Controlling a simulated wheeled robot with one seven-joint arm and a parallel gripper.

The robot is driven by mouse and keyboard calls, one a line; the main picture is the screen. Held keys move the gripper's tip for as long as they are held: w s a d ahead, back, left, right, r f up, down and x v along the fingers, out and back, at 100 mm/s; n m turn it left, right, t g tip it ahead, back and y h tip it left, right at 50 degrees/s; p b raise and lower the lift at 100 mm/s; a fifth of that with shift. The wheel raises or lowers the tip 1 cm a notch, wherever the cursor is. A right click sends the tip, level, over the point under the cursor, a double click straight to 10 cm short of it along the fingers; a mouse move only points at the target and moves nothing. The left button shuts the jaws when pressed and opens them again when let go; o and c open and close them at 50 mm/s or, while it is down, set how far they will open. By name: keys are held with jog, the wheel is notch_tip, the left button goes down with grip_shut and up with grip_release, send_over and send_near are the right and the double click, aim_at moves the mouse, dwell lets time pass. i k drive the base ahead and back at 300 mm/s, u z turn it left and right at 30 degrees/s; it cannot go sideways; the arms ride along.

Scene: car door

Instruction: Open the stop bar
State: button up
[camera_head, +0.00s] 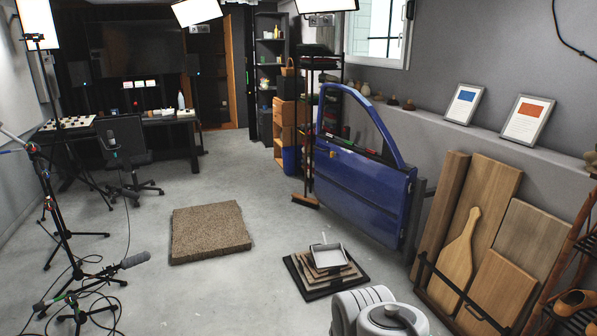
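A blue car door (358,195) with an open window frame stands upright on the right, beside the grey wall. A small yellow part (333,154) sits near the upper left of its panel. A dark grey support (413,215) stands at the door's right edge. I cannot make out a separate stop bar; it may be part of the door or its support, too small or hidden from here. White and grey rounded parts of my arm show at the bottom edge. My gripper is not in view.
Stacked dark and wooden frames (325,272) lie on the floor before the door. Wooden boards (490,230) lean on the wall at right.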

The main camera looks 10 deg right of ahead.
aim_at(505, 331)
jog(key=i, duration=2.5)
jog(key=z, duration=2.95)
jog(key=i, duration=1.5)
jog(key=u, duration=2.35)
